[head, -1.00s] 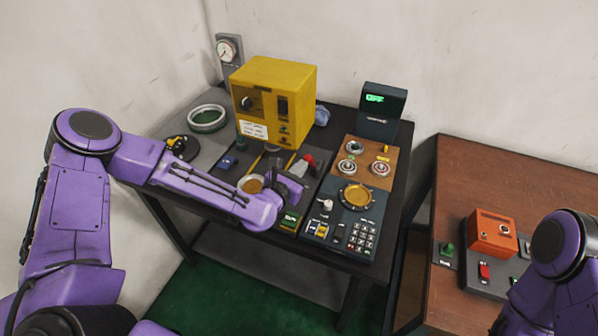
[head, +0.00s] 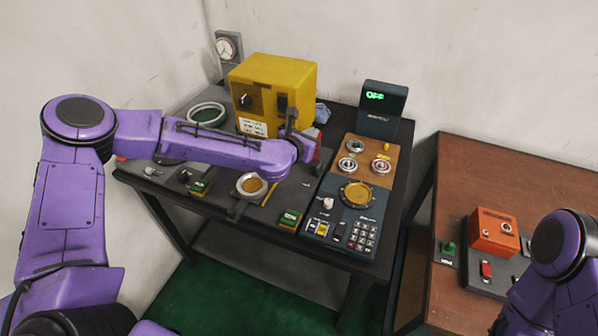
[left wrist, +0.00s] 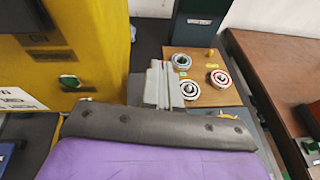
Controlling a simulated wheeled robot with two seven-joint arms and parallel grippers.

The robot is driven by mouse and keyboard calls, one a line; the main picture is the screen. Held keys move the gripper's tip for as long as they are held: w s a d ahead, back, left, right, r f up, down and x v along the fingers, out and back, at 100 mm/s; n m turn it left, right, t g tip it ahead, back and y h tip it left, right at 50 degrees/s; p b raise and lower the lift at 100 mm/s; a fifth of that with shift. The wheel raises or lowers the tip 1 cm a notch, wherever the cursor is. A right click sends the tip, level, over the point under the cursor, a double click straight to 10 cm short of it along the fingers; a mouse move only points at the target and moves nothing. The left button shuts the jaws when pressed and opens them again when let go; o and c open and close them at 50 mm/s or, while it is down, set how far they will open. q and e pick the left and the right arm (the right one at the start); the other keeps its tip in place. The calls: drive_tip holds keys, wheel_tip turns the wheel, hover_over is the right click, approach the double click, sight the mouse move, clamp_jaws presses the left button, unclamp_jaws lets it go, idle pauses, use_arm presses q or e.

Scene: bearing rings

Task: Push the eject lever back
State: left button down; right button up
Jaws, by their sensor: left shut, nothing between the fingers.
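A red part (head: 321,156), which looks like the eject lever's handle, shows only partly beside my left gripper (head: 308,145), to the right of the yellow press (head: 273,90). The rest of the lever is hidden behind my purple wrist. In the left wrist view my left gripper (left wrist: 163,84) has its grey fingers together with nothing between them. They reach past the right side of the yellow press (left wrist: 90,50); no lever shows there, and contact cannot be told. My right gripper is out of view; only its purple arm shows at the lower right.
A brown board (head: 366,178) with bearing rings (head: 381,166) and a dark keypad panel (head: 345,222) lie to the right. A display (head: 383,100) reading OFF stands behind. A ring around a gold disc (head: 250,186) sits at the table's front. Brown table (head: 450,190) at right.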

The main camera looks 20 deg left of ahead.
use_arm(q)
drive_tip(key=shift+w+r+b, duration=0.15)
drive_tip(key=shift+w+b, duration=0.2)
drive_tip(key=shift+w, duration=0.15)
drive_tip(key=shift+w+r+b, duration=0.15)
drive_tip(key=shift+w+b, duration=0.2)
drive_tip(key=shift+w, duration=0.15)
drive_tip(key=shift+w+r, duration=0.1)
drive_tip(key=shift+r, duration=0.05)
